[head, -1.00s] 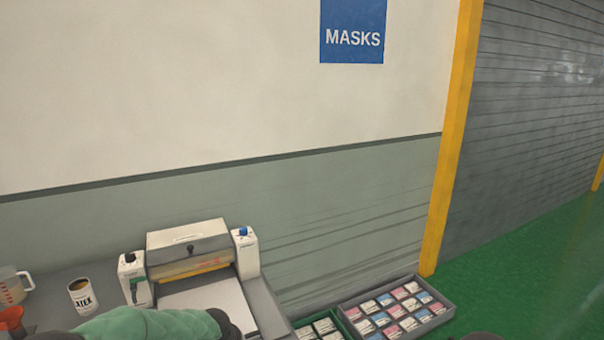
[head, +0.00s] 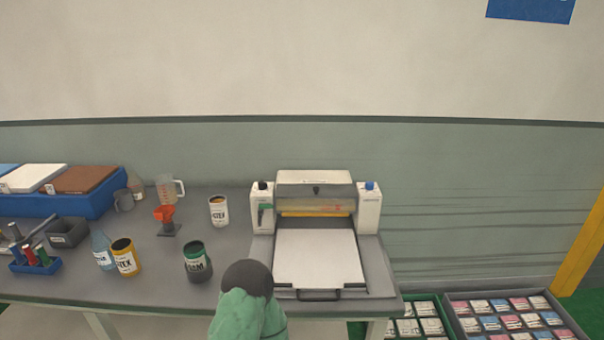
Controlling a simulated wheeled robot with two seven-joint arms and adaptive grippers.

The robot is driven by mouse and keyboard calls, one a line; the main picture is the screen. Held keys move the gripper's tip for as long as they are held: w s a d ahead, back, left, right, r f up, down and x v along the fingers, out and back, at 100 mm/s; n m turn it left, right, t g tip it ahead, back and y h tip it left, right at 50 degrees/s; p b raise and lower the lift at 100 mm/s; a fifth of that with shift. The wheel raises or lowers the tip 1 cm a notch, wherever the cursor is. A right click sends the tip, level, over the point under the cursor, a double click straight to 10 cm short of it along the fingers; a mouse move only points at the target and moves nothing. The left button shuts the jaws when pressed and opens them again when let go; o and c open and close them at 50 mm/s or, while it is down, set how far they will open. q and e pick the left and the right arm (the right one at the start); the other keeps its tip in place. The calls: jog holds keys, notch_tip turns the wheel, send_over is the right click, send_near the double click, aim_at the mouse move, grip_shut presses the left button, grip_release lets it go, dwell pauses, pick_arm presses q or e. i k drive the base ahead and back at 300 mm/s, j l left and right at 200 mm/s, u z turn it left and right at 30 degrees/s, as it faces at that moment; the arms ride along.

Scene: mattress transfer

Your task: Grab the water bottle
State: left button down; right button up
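A pale blue bottle (head: 102,250) with a white label stands upright on the left part of the grey table, directly left of a yellow can (head: 126,257). The label is too small to read fully. A green-sleeved arm part of mine with a dark rounded end shows at the bottom centre, in front of the table. Neither of my grippers can be seen.
On the grey table (head: 150,292) are a dark green can (head: 197,262), a white can (head: 218,211), an orange funnel (head: 165,214), a measuring jug (head: 168,189), a tool holder (head: 35,265) and a press machine (head: 316,210). Mask crates (head: 455,318) sit at the lower right.

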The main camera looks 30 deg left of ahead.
aim_at(101, 243)
jog(key=u, duration=2.3)
